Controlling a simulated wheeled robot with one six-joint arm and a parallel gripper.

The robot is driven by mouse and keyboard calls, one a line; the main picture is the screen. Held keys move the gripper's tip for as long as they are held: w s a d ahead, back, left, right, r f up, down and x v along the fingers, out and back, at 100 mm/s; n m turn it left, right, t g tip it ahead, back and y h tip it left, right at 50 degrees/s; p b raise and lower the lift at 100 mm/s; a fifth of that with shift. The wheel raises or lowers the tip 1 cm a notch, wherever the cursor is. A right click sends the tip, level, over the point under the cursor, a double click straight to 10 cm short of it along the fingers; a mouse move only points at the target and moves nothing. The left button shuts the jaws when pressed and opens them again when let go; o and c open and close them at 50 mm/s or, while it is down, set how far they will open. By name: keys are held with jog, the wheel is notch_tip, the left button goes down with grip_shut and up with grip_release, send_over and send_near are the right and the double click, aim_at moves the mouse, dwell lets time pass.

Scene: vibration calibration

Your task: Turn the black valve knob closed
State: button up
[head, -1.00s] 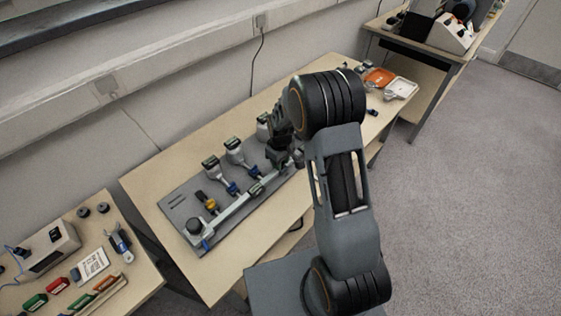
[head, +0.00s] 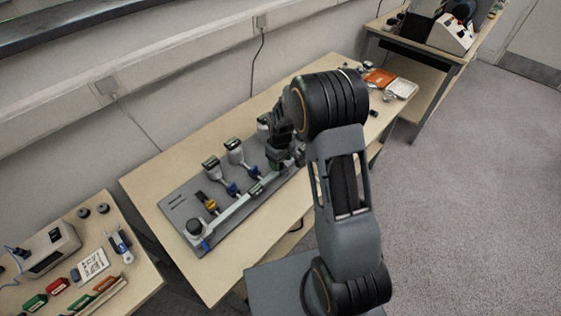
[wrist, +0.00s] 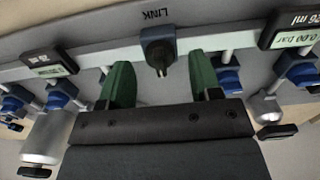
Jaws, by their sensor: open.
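The black valve knob (wrist: 158,48) is at the upper middle of the wrist view, a dark handle on a light pipe below the word LINK. My gripper (wrist: 161,65) is open, its two green fingers apart on either side of the knob's lower end. No finger visibly touches the knob; the depth between them is hard to tell. In the head view my gripper (head: 279,158) is over the right part of the grey valve panel (head: 180,202), and my arm hides the knob there.
Blue valve handles (wrist: 228,79) and black digital gauges (wrist: 293,32) flank the gripper closely. In the head view a yellow-based valve (head: 209,205) and a round black-topped fitting (head: 194,227) are at the panel's left end. An orange tray (head: 379,77) lies at the table's far end.

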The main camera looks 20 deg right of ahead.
aim_at(281, 163)
notch_tip(281, 163, up, 13)
dwell(0.4)
jog(key=shift+f, duration=0.1)
dwell(0.4)
jog(key=s+r+m+t, duration=0.1)
jog(key=s+r+m, duration=0.2)
jog(key=s, duration=0.7)
jog(key=s+r+m+t+p, duration=0.1)
jog(key=s+r+m+t, duration=0.1)
jog(key=s+r, duration=0.3)
jog(key=shift+s+a+r+m, duration=0.25)
jog(key=shift+s+m, duration=0.35)
jog(key=shift+s, duration=1.75)
